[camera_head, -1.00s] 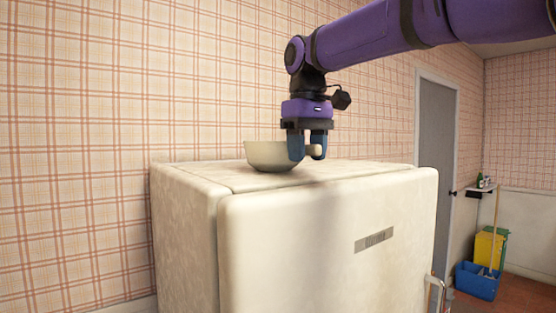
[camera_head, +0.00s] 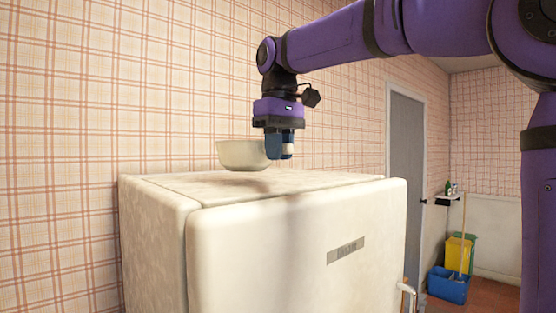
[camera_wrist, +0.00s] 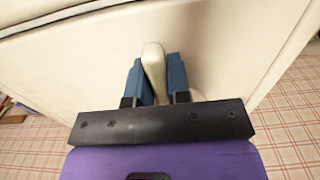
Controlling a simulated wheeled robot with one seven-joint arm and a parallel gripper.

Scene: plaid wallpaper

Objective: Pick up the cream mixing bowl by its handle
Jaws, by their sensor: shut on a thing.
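The cream mixing bowl (camera_head: 238,155) is upright in the head view, just above the top of a cream fridge (camera_head: 285,240). Its base appears clear of the fridge top by a small gap. My gripper (camera_head: 281,152) points down at the bowl's right side. In the wrist view the two blue fingers (camera_wrist: 157,75) are shut on the bowl's pale rounded handle (camera_wrist: 153,62), one on each side. Most of the bowl's body is hidden in the wrist view, with a pale part showing below the fingers.
A plaid wall (camera_head: 70,110) stands close behind the fridge. A grey door (camera_head: 406,150) is to the right. A blue bucket (camera_head: 447,286) and a yellow bin (camera_head: 459,250) stand on the floor at far right. The air above the fridge is free.

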